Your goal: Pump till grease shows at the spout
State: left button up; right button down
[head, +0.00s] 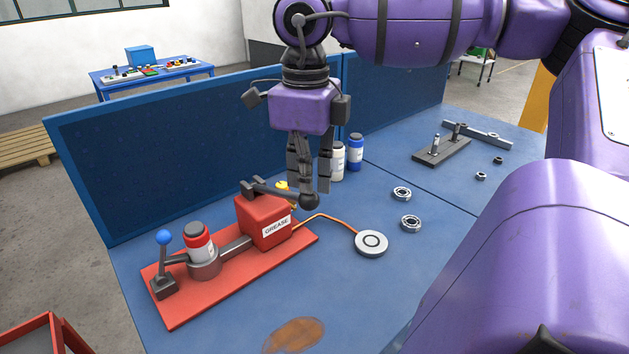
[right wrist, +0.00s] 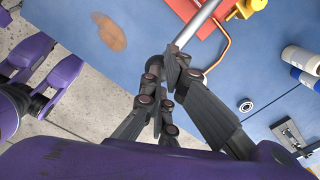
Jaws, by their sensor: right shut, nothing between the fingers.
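The red grease pump (head: 262,222), labelled GREASE, stands on a red base plate (head: 180,312). Its dark lever (head: 268,190) reaches right to a round black knob (head: 309,201). My right gripper (head: 308,186) points down at the knob end, shut with nothing between its fingers. In the right wrist view my right gripper (right wrist: 166,78) has its fingertips together by the end of the grey lever bar (right wrist: 195,25); contact cannot be told. A copper tube (head: 325,217) runs from the pump to a grey round disc (head: 371,243). I see no grease there. My left gripper is out of view.
A red-and-white canister (head: 199,245) and a blue-knobbed lever (head: 164,237) share the base plate. Two bearings (head: 402,193) (head: 411,223) lie to the right. White (head: 338,161) and blue (head: 355,153) bottles stand near the blue panel (head: 200,140). A brown stain (head: 293,335) marks the front.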

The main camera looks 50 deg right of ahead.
aim_at(311, 210)
jog(key=shift+f, duration=0.1)
jog(key=shift+s+f+p, duration=0.15)
jog(key=shift+f+p, duration=0.05)
jog(key=shift+f, duration=0.45)
jog(key=shift+s+f+p, duration=0.15)
jog(key=shift+f, duration=0.45)
jog(key=shift+s+f, duration=0.2)
jog(key=shift+f, duration=0.95)
jog(key=r, duration=0.2)
jog(key=w+r, duration=0.1)
jog(key=r, duration=0.1)
jog(key=shift+r+b, duration=0.1)
jog(key=shift+b, duration=0.2)
jog(key=shift+r, duration=0.65)
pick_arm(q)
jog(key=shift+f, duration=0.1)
